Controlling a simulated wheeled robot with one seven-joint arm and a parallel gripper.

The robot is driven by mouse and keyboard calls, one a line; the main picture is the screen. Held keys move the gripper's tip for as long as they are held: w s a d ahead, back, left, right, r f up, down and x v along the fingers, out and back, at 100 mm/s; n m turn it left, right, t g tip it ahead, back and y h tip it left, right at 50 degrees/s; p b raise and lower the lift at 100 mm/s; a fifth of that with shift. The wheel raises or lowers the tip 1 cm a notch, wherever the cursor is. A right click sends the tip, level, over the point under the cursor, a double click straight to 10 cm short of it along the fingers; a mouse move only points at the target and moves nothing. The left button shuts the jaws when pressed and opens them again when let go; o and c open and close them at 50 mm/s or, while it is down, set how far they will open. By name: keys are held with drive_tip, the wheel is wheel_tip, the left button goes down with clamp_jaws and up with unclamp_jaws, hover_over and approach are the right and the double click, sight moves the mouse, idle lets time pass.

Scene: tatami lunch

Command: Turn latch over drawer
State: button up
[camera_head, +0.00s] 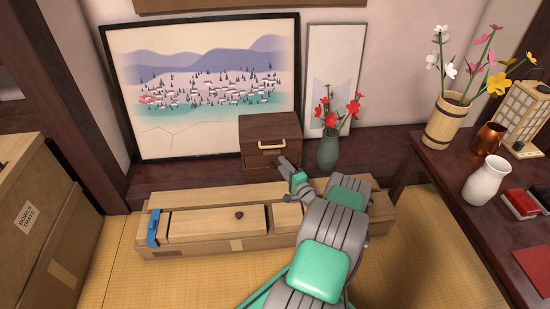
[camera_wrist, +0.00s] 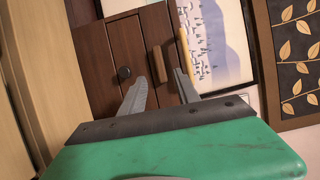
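A small dark wooden drawer box (camera_head: 268,128) stands against the back wall. A light wooden bar (camera_head: 272,146), which looks like the latch, crosses its front level.
A grey-green vase (camera_head: 328,151) with red flowers stands just right of the box. A framed landscape (camera_head: 150,60) leans behind it. A long wooden box (camera_head: 190,246) lies in front, under my arm. A dark table (camera_head: 432,168) with vases is at right.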

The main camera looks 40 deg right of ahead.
sight(273, 154)
drive_tip(key=b+x, duration=0.2)
drive_tip(key=x, duration=0.4)
drive_tip(key=shift+w, duration=0.35)
clamp_jaws()
